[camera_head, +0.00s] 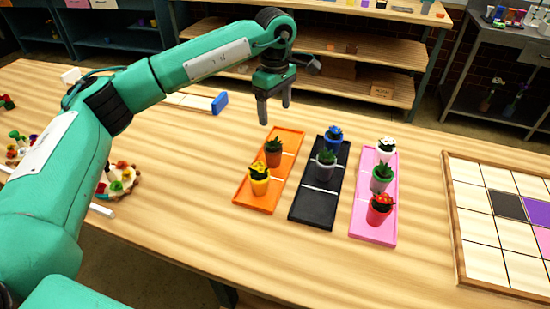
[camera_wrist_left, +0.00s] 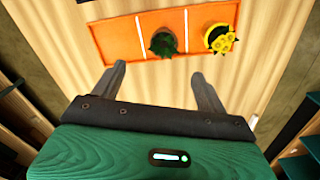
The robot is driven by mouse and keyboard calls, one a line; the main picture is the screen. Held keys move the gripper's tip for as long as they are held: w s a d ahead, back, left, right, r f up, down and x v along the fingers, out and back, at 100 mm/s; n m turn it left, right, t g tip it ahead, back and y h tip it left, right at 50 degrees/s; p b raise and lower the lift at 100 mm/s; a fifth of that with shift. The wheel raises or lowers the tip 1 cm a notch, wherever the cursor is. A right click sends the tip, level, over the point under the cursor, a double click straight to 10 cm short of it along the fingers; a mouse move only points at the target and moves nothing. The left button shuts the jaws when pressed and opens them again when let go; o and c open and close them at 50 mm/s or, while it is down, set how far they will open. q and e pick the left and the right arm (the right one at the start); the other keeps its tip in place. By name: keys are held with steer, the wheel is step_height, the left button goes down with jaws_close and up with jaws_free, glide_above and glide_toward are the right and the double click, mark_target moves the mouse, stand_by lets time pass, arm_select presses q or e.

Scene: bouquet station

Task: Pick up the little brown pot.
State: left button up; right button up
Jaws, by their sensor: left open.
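The little brown pot (camera_head: 273,158) stands upright on the orange tray (camera_head: 258,205), holding a dark green plant. It is in the tray's middle section, with the yellow pot (camera_head: 259,186) in front of it. In the left wrist view the brown pot's plant (camera_wrist_left: 163,45) hides most of the pot, and the yellow pot (camera_wrist_left: 219,38) is to its right. My left gripper (camera_head: 274,112) is open and empty, above the table beyond the orange tray's far end. In the left wrist view its fingers (camera_wrist_left: 159,82) point toward the tray and are apart from the pot. My right gripper is not in view.
A black tray (camera_head: 305,213) holds blue and grey pots. A pink tray (camera_head: 372,233) holds white, green and red pots. A tiled board (camera_head: 480,235) lies at right. A blue-ended object (camera_head: 220,102) lies left of my gripper. The front middle of the table is clear.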

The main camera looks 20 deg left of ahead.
mark_target(274, 149)
arm_select(q)
step_height(274, 149, down, 8)
steer(key=shift+s+f+p, duration=0.1)
steer(key=shift+f+p, duration=0.1)
steer(key=shift+p, duration=0.5)
steer(key=shift+s+f+p, duration=0.15)
steer(key=shift+f+p, duration=0.15)
steer(key=shift+f, duration=0.15)
step_height(274, 149, down, 4)
steer(key=shift+s+r+p, duration=0.15)
steer(key=shift+p, duration=0.45)
steer(key=shift+f, duration=0.3)
steer(key=c, duration=1.3)
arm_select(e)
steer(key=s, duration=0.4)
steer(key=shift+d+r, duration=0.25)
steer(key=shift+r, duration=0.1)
arm_select(q)
steer(key=shift+r, duration=0.1)
